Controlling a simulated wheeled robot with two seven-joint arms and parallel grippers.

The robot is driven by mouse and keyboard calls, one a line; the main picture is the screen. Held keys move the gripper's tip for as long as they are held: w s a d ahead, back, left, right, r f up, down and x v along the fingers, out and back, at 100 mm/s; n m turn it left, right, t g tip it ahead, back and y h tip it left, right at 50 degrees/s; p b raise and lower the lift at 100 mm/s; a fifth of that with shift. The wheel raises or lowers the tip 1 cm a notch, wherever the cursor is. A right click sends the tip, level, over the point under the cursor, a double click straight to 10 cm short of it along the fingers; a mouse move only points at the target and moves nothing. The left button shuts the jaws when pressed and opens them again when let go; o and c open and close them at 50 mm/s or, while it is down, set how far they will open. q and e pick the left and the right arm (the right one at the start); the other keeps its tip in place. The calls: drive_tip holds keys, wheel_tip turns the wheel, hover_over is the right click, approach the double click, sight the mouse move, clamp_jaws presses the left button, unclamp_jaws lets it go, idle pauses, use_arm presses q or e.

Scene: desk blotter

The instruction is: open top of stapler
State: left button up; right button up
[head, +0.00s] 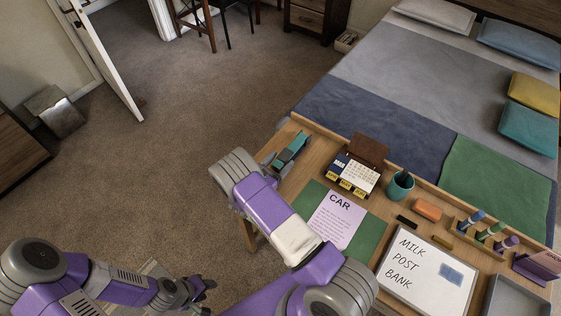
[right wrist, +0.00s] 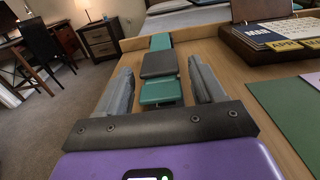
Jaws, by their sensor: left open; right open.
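The teal and dark grey stapler (head: 290,152) lies near the left end of the wooden desk in the head view. In the right wrist view the stapler (right wrist: 160,66) is straight ahead, pointing away, with a dark grey part across its teal body. My right gripper (right wrist: 159,70) is open, its two grey fingers on either side of the stapler's near part in the picture. I cannot tell whether they touch it. In the head view my right arm largely hides this gripper. My left gripper (head: 203,289) is open and empty, low at the left, away from the desk.
A calendar (head: 355,175) stands right of the stapler, with a green blotter (head: 369,238) and purple paper (head: 338,219) nearer. A pen cup (head: 400,186), orange block (head: 428,209) and whiteboard (head: 425,281) are further right. A raised ledge runs along the desk's far edge.

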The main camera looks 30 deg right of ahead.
drive_tip(key=shift+w+d, duration=0.1)
drive_tip(key=shift+d, duration=0.15)
clamp_jaws()
